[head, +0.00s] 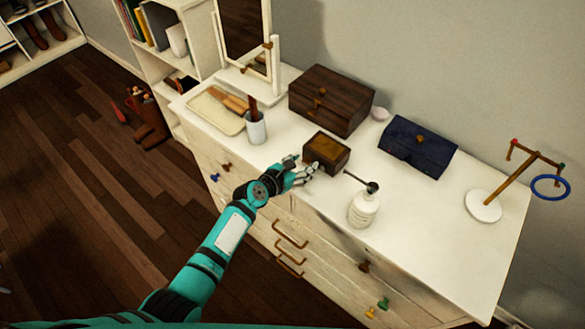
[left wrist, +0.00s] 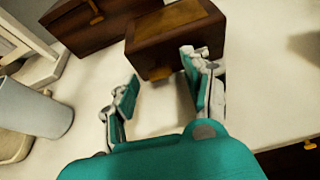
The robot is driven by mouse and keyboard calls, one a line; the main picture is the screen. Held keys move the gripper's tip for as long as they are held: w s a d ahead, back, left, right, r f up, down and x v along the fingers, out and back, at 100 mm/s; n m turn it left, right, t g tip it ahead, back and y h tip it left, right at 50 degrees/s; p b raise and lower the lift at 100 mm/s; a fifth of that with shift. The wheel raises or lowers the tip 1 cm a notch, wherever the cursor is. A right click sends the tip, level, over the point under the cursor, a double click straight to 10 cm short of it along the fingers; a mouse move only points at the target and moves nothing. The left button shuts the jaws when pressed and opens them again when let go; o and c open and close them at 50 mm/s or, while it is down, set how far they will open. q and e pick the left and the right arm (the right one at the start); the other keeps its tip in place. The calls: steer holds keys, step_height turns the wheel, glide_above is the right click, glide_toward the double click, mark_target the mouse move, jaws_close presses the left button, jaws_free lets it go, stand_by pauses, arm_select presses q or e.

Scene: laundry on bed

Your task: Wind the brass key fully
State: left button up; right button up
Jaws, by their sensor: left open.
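A small dark wooden box (head: 327,152) with a lighter brown top stands near the front edge of the white dresser. It also shows in the left wrist view (left wrist: 178,38). A small brass-coloured piece (left wrist: 160,73) sits low on the box's near face; it may be the key, but its shape is too blurred to tell. My left gripper (head: 300,168) is open in front of that face. In the left wrist view its two fingers (left wrist: 160,92) stand apart on either side of the brass piece, with the right finger close to the box. My right gripper is not in view.
A larger wooden chest (head: 331,99) stands behind the box. A cup (head: 255,127) and a tray (head: 213,112) are to the left. A navy case (head: 417,146) and a jewellery stand (head: 484,206) are farther right.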

arm_select(q)
steer(key=v, duration=1.1)
steer(key=shift+s+a, duration=0.15)
steer(key=shift+s, duration=0.1)
steer(key=shift+r, duration=0.15)
